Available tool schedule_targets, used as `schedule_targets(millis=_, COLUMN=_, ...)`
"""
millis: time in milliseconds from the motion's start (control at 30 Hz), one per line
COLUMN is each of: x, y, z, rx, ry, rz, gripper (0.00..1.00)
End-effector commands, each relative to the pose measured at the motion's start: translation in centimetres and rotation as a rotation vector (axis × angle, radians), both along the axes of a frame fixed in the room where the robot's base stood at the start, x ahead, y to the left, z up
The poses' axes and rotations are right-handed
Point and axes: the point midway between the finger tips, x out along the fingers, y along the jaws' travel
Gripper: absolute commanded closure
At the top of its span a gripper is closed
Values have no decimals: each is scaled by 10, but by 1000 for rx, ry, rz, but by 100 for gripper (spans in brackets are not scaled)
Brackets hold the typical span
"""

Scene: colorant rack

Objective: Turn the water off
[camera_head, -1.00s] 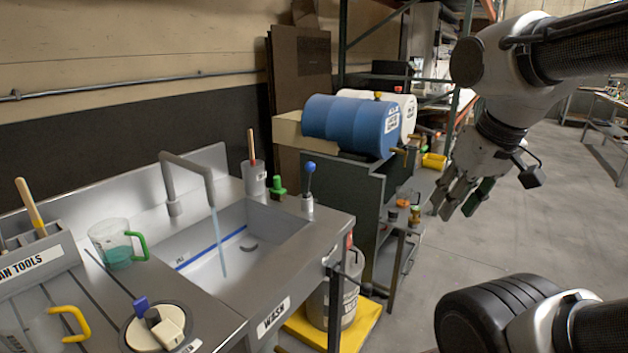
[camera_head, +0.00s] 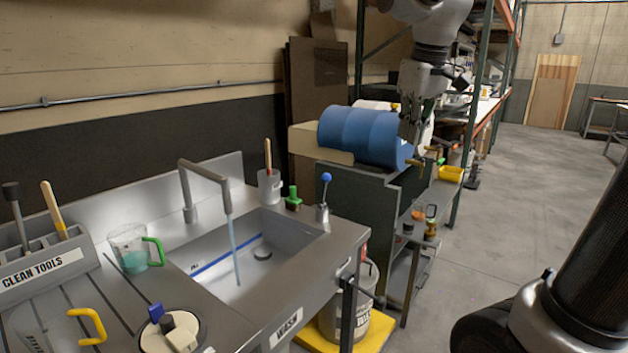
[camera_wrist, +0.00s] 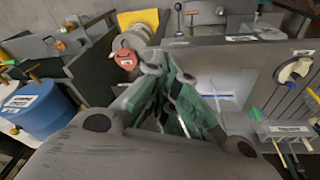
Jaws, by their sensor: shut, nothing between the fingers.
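The grey faucet (camera_head: 207,174) arches over the metal sink (camera_head: 285,237), and a thin stream of water (camera_head: 235,250) runs from it into the basin. A short lever with a blue ball knob (camera_head: 326,178) stands upright on the sink's right rim. My gripper (camera_head: 410,142) hangs to the right of the lever, in front of the blue drum's right end, apart from the lever. In the wrist view its green-padded fingers (camera_wrist: 166,62) meet at the tips and hold nothing. The sink lies to their right there.
The blue drum (camera_head: 358,134) lies on a grey cabinet beside the sink. A green-handled beaker (camera_head: 133,248) and tool holder (camera_head: 45,262) are on the left. A bucket (camera_head: 352,312) stands on a yellow mat (camera_head: 372,338).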

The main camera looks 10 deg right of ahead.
Motion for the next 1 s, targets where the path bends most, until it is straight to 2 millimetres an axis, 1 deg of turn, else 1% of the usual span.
schedule_targets(millis=33, x=25, y=8, z=4, rx=-11, ry=20, rz=36, gripper=100)
schedule_targets(millis=67, x=38, y=13, z=7, rx=-17, ry=30, rz=57, gripper=100)
schedule_targets(millis=100, x=56, y=20, z=9, rx=-25, ry=44, rz=86, gripper=100)
schedule_targets(millis=267, x=125, y=50, z=10, rx=-56, ry=99, rz=199, gripper=100)
schedule_targets(millis=300, x=141, y=59, z=8, rx=-64, ry=113, rz=228, gripper=100)
schedule_targets(millis=367, x=165, y=72, z=3, rx=-75, ry=134, rz=269, gripper=100)
schedule_targets(millis=400, x=180, y=81, z=-1, rx=-83, ry=147, rz=297, gripper=100)
schedule_targets(millis=467, x=202, y=95, z=-10, rx=-95, ry=167, rz=340, gripper=100)
schedule_targets(millis=500, x=216, y=105, z=-16, rx=-101, ry=182, rz=367, gripper=100)
schedule_targets(millis=600, x=247, y=129, z=-36, rx=-119, ry=214, rz=435, gripper=100)
schedule_targets(millis=700, x=271, y=151, z=-57, rx=-133, ry=245, rz=494, gripper=100)
schedule_targets(millis=800, x=288, y=169, z=-76, rx=-145, ry=267, rz=543, gripper=100)
schedule_targets(millis=900, x=298, y=181, z=-89, rx=-153, ry=283, rz=576, gripper=100)
schedule_targets(millis=1000, x=303, y=188, z=-97, rx=-157, ry=293, rz=595, gripper=100)
